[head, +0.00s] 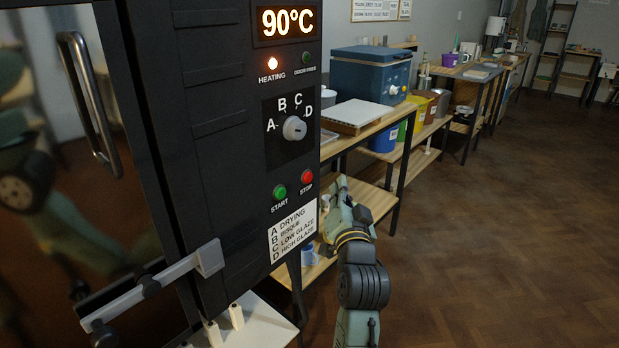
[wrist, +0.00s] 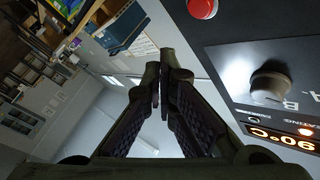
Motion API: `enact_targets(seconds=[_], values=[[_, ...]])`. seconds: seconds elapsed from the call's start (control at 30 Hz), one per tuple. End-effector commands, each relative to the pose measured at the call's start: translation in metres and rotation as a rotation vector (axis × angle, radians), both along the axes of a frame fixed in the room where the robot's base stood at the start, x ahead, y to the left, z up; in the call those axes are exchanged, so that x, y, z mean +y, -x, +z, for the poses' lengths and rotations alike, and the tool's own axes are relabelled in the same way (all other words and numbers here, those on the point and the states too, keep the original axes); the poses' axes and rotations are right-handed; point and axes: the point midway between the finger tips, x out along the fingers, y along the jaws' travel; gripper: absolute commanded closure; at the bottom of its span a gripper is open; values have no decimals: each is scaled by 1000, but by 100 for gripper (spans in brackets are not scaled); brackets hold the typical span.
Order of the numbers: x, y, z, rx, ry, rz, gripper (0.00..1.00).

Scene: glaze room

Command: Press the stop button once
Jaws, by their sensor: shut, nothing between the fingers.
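The red stop button (head: 307,177) is on the dark kiln control panel, right of the green start button (head: 280,192). In the wrist view the stop button (wrist: 203,8) shows at the top edge, partly cut off. My gripper (wrist: 162,74) is shut and empty, its fingertips apart from the button, which lies above and right of them in that view. In the head view my arm reaches up beside the panel's right edge, below the stop button; the fingertips are not clear there.
The panel has a dial (head: 294,128), a lit heating lamp (head: 272,64) and a display (head: 288,22) reading 90°C. A door latch bar (head: 150,285) juts out at lower left. Wooden shelving (head: 375,130) with a blue box (head: 370,75) stands behind. The floor at right is clear.

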Motion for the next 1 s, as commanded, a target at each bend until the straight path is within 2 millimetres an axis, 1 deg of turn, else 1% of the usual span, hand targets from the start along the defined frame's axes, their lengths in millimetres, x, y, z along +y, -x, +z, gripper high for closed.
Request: enact_targets(seconds=[0.03, 0.13, 0.33, 0.53, 1.0], values=[[7, -5, 0, 1, -1, 2, 100], [18, -12, 0, 0, 0, 3, 100], [33, -24, 1, 1, -1, 1, 100], [38, -28, 0, 1, 0, -1, 100], [38, -28, 0, 1, 0, -1, 100]])
